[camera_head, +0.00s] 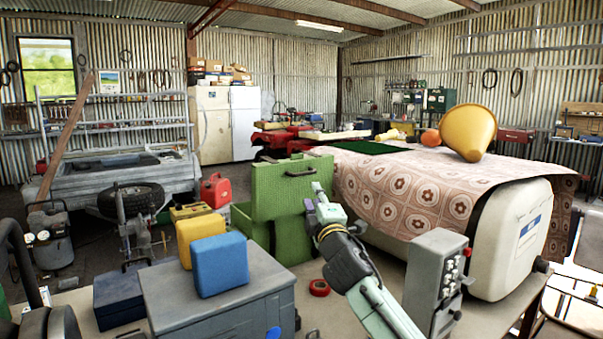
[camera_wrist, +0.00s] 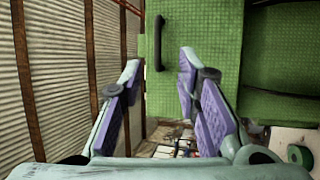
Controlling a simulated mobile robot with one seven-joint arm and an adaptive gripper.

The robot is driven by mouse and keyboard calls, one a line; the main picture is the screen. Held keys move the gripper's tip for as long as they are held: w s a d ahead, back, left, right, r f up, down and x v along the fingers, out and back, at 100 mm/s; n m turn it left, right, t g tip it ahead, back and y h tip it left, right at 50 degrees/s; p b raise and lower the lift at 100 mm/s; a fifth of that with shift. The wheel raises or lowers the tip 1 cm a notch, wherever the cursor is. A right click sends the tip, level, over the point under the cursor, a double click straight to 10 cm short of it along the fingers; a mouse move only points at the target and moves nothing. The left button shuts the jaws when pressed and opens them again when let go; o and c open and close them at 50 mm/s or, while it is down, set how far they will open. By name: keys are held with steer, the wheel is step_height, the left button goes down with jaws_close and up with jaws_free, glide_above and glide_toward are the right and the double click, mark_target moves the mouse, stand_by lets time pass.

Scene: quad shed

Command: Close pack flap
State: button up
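The green pack (camera_head: 288,240) stands on the bench in the middle of the head view. Its flap (camera_head: 277,190) stands raised, with a dark handle (camera_head: 301,173) near its top edge. In the wrist view the flap (camera_wrist: 215,70) fills the upper middle, its handle (camera_wrist: 158,45) lies ahead between the fingertips, and the pack's green body (camera_wrist: 285,95) is at the right. My gripper (camera_head: 314,198) is at the right part of the flap in the head view. In the wrist view my gripper (camera_wrist: 158,75) is open, with nothing between its fingers. Whether a finger touches the flap I cannot tell.
A blue box (camera_head: 219,265) sits on a grey chest (camera_head: 225,295) at the front left of the pack. A red tape roll (camera_head: 319,287) lies on the bench before the pack. A grey control box (camera_head: 436,280) and a cloth-covered white body (camera_head: 515,240) are at the right.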

mark_target(306, 174)
steer(key=p+x, duration=0.1)
steer(key=x, duration=0.2)
steer(key=p+x, duration=0.1)
steer(key=x, duration=0.2)
steer(key=p+x, duration=0.2)
steer(key=x, duration=0.1)
steer(key=shift+w+a+r, duration=0.1)
steer(key=shift+w+r, duration=0.05)
steer(key=shift+r, duration=0.25)
steer(key=shift+w+a, duration=0.1)
steer(key=shift+w, duration=0.55)
jaws_close()
